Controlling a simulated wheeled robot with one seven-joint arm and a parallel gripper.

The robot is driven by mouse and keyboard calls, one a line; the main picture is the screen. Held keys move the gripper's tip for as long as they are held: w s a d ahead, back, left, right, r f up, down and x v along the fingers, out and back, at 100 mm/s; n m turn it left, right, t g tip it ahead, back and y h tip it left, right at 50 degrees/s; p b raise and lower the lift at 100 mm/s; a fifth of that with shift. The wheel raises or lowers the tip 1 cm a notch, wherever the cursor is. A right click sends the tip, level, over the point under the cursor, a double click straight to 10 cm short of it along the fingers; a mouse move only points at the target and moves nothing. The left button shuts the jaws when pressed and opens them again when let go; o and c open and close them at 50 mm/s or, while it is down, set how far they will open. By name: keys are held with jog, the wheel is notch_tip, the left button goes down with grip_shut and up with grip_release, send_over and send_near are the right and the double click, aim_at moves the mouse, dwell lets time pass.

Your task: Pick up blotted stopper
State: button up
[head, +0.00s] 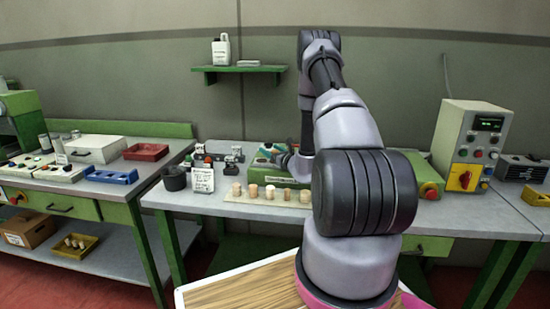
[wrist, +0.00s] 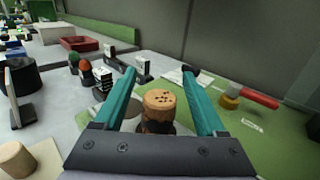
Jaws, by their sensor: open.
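A cork stopper (wrist: 160,101) with dark spots on its top and dark patches lower on its side stands upright on a green surface in the wrist view. My gripper (wrist: 160,76) is open, its two teal fingers on either side of this stopper, with visible gaps. The stopper's lower part is hidden behind my gripper's body. In the head view my gripper (head: 283,150) is small, over the green machine (head: 262,162) on the middle bench. Several plain-looking stoppers (head: 270,192) stand in a row on a pale board in front; one pale stopper (wrist: 16,159) shows at the wrist view's lower left.
A black cup (head: 174,178) and a white card (head: 203,180) stand left of the row. Small bottles and black stands (wrist: 128,63) stand left of the machine. A red-handled part (wrist: 258,97) lies to the right on the green surface. A control box (head: 472,147) stands at right.

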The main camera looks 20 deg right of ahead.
grip_shut()
